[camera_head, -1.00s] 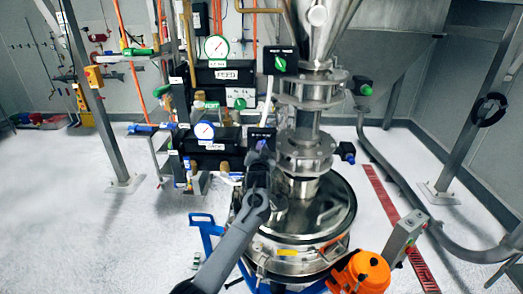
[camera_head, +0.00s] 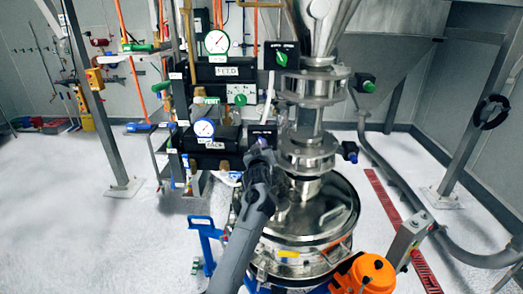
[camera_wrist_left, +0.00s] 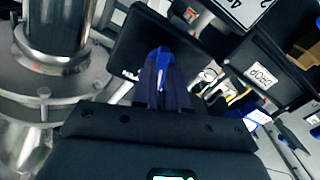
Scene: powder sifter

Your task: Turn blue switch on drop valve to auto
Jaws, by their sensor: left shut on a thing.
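The blue switch sits on a small black box (camera_head: 262,132) beside the steel valve column (camera_head: 307,155). In the head view my left gripper (camera_head: 260,150) is at the front of this box and hides most of the switch. In the left wrist view the blue switch (camera_wrist_left: 163,57) shows between the dark fingers of my left gripper (camera_wrist_left: 160,80), which are shut on it. The black box face (camera_wrist_left: 130,50) is just behind the fingers. The switch's label is hidden, so its setting cannot be read. My right gripper is not in view.
A similar box with a green switch (camera_head: 282,58) is higher on the column. Gauges and black FEED (camera_head: 227,70) and GACB-like labelled blocks stand to the left. The steel sifter drum (camera_head: 310,215) is below, with an orange motor (camera_head: 372,272) at its right. Open floor lies left.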

